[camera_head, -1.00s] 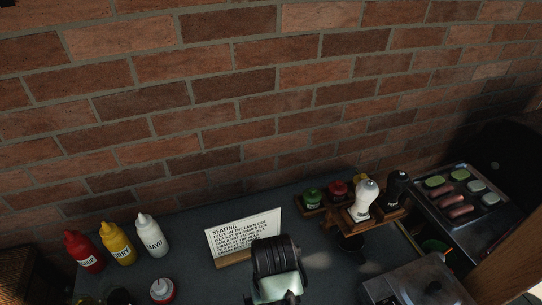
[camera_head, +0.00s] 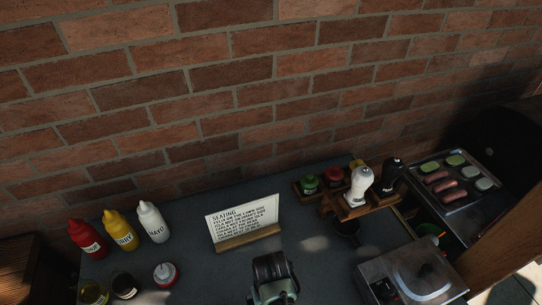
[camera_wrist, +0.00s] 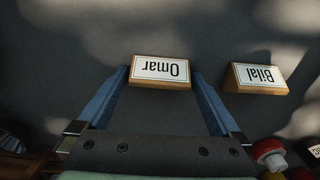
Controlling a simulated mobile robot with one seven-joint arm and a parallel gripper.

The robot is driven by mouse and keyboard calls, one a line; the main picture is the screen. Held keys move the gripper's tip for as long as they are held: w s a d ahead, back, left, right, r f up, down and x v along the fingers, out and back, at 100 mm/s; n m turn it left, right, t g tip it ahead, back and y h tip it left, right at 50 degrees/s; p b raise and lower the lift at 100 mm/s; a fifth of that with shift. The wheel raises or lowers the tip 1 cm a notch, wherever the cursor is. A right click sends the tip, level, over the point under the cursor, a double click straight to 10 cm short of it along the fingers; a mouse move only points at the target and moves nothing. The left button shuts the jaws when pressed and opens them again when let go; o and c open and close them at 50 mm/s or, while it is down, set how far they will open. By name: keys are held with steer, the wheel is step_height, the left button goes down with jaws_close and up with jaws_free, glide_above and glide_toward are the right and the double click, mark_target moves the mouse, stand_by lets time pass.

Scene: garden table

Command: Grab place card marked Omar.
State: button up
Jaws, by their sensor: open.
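The place card marked Omar (camera_wrist: 161,71) shows upside down in the wrist view, a white card on a wooden block standing on the dark table. My gripper (camera_wrist: 160,80) is open, with its two blue fingers on either side of the Omar card near the fingertips. Whether the fingers touch it I cannot tell. A second card marked Bilal (camera_wrist: 257,77) stands to the right, outside the fingers. In the head view my wrist (camera_head: 272,278) is at the bottom middle and the cards are not visible.
A seating sign (camera_head: 243,220) stands behind my wrist. Red (camera_head: 87,239), yellow (camera_head: 120,232) and white (camera_head: 152,223) sauce bottles are at left. A wooden rack (camera_head: 350,208) with a white bottle is at right, beside a metal appliance (camera_head: 410,272) and a tray of sausages (camera_head: 458,190).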

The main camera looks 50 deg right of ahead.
steer(key=c, duration=1)
steer(key=shift+c, duration=0.4)
steer(key=shift+r, duration=0.2)
